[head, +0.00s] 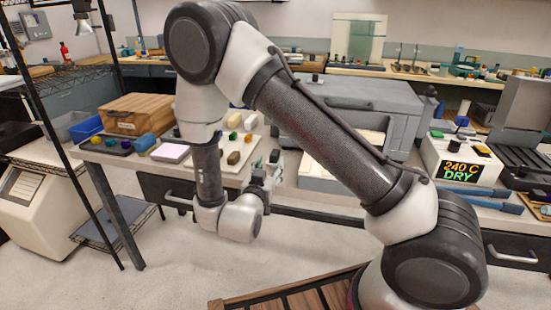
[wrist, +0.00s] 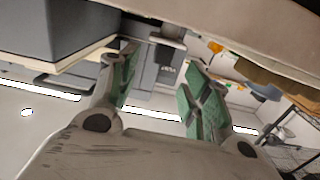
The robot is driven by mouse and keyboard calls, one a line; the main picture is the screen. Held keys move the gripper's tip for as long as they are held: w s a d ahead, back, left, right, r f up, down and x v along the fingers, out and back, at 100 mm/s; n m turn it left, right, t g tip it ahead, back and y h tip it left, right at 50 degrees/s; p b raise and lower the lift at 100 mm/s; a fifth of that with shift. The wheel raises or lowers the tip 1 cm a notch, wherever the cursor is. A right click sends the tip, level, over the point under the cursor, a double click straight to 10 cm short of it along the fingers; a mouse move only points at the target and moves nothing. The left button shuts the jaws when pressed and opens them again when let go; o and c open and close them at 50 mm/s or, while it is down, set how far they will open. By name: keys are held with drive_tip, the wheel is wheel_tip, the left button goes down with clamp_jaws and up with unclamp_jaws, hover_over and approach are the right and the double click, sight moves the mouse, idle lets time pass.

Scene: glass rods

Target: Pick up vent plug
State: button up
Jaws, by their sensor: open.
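I cannot tell for certain which small part is the vent plug. In the head view, a blue knob-like piece (head: 461,121) stands on top of the white dryer unit (head: 445,150), whose display reads 240 C DRY. My gripper (head: 264,177) is at the bench's front edge, right of that board, partly hidden by my wrist. In the wrist view my gripper (wrist: 158,85) has its green-padded fingers apart, with nothing between them.
A large grey machine (head: 350,105) fills the middle of the bench. A wooden box (head: 130,115) and a blue bin (head: 86,128) are at the left. A black wire rack post (head: 75,165) rises at the left. Open floor (head: 200,265) lies before the bench.

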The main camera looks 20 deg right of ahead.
sight(273, 156)
drive_tip(key=shift+s+d, duration=0.1)
drive_tip(key=shift+w+d, duration=0.2)
drive_tip(key=shift+w, duration=0.1)
drive_tip(key=x, duration=0.6)
drive_tip(key=shift+w+a+r, duration=0.1)
drive_tip(key=shift+w, duration=0.45)
clamp_jaws()
drive_tip(key=shift+r, duration=0.1)
